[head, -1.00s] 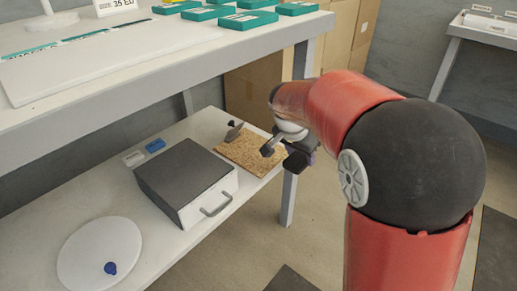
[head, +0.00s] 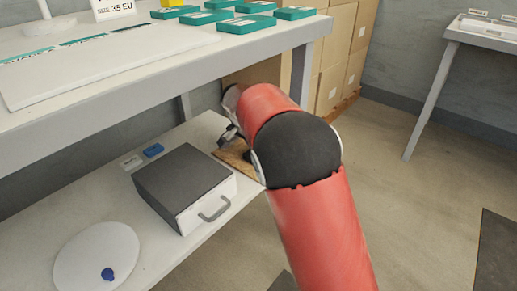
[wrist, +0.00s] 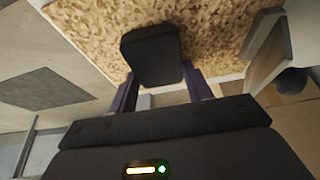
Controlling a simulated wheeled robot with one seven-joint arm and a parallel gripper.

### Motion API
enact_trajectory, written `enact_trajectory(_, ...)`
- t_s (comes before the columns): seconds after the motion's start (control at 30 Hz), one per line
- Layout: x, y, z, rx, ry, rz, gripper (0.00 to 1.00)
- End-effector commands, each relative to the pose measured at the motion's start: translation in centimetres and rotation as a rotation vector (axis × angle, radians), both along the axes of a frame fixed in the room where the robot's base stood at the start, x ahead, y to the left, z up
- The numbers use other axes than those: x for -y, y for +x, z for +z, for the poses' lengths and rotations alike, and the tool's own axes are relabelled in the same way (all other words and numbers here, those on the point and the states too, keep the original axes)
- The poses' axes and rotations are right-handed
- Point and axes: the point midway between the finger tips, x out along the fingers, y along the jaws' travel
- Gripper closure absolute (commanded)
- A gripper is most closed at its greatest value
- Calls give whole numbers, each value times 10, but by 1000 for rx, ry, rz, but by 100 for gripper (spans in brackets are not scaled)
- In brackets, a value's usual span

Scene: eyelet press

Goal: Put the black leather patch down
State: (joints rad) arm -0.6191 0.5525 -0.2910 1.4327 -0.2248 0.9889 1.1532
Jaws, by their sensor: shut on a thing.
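The black leather patch (wrist: 152,52) is in the wrist view, held out past my fingertips in front of the speckled cork board (wrist: 85,30). My gripper (wrist: 158,82) is shut on the patch, with a purple-dark finger on each side of it. I cannot tell whether the patch touches the board. In the head view the cork board (head: 235,154) shows only in part at the right end of the lower shelf. My arm hides the patch and most of my gripper there.
A grey box with a handle (head: 186,187) stands left of the cork board on the lower shelf. A blue piece (head: 153,150) lies behind it. A round white plate (head: 80,255) with a blue item is farther left. The upper shelf (head: 270,42) overhangs the back.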

Motion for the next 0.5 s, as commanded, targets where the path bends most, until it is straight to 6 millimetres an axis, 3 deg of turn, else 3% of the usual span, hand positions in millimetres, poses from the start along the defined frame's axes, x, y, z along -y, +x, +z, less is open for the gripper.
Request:
enact_trajectory(0.33, 0, 0, -4, 2, 0, -1, 75)
enact_trajectory(0.37, 0, 0, -4, 2, 0, -1, 48)
enact_trajectory(0.5, 0, 0, -3, 2, 0, -1, 29)
